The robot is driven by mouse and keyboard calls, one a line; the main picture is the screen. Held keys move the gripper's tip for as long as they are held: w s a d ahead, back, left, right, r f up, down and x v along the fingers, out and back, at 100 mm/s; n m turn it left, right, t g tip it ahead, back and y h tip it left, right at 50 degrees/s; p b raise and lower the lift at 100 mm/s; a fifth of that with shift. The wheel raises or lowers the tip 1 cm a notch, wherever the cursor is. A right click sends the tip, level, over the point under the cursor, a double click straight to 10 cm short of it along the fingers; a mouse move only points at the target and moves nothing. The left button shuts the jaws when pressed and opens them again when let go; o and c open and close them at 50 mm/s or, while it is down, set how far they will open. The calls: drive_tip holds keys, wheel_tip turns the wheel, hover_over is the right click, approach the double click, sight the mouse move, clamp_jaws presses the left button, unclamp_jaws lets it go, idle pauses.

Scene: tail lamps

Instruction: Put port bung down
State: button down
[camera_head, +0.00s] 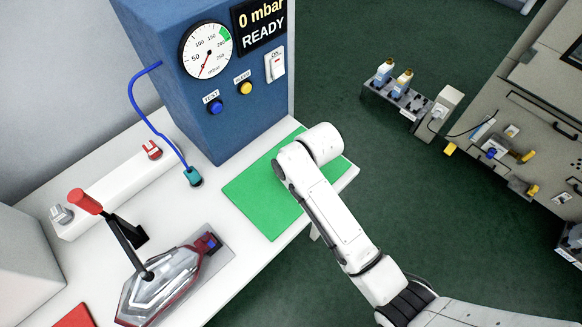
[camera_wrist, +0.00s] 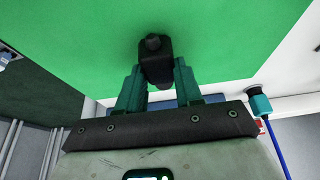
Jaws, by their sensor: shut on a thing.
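In the wrist view my gripper (camera_wrist: 159,72) is shut on a black port bung (camera_wrist: 154,45), a small dark block with a rounded knob at its end. The bung is held between the two green fingers, over the green mat (camera_wrist: 235,40). I cannot tell whether it touches the mat. In the head view the green mat (camera_head: 255,208) lies on the white bench in front of the blue tester. My arm (camera_head: 325,205) reaches over the mat there, and it hides the gripper and the bung.
The blue tester (camera_head: 205,110) reads 0 mbar READY. A teal connector (camera_head: 194,177) on a blue hose stands left of the mat. A tail lamp (camera_head: 160,290) sits in a clamp with a red-handled lever (camera_head: 87,202). The mat's left part is bare.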

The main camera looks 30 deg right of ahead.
drive_tip(key=shift+f, duration=0.15)
drive_tip(key=c, duration=0.7)
unclamp_jaws()
drive_tip(key=shift+c, duration=0.2)
drive_tip(key=v, duration=1.2)
drive_tip(key=shift+s, duration=0.1)
drive_tip(key=s+d+f+m+g, duration=0.1)
drive_tip(key=s+d+f, duration=0.1)
drive_tip(key=s, duration=0.6)
drive_tip(key=s+d+f+m+g+h, duration=0.1)
drive_tip(key=s+d+f+m, duration=0.1)
drive_tip(key=s, duration=0.6)
drive_tip(key=s+d+f+m+g, duration=0.1)
drive_tip(key=s+f, duration=0.3)
drive_tip(key=s, duration=0.4)
drive_tip(key=shift+s+d+f+h, duration=0.25)
drive_tip(key=shift+s+d+h, duration=0.1)
drive_tip(key=shift+d, duration=0.5)
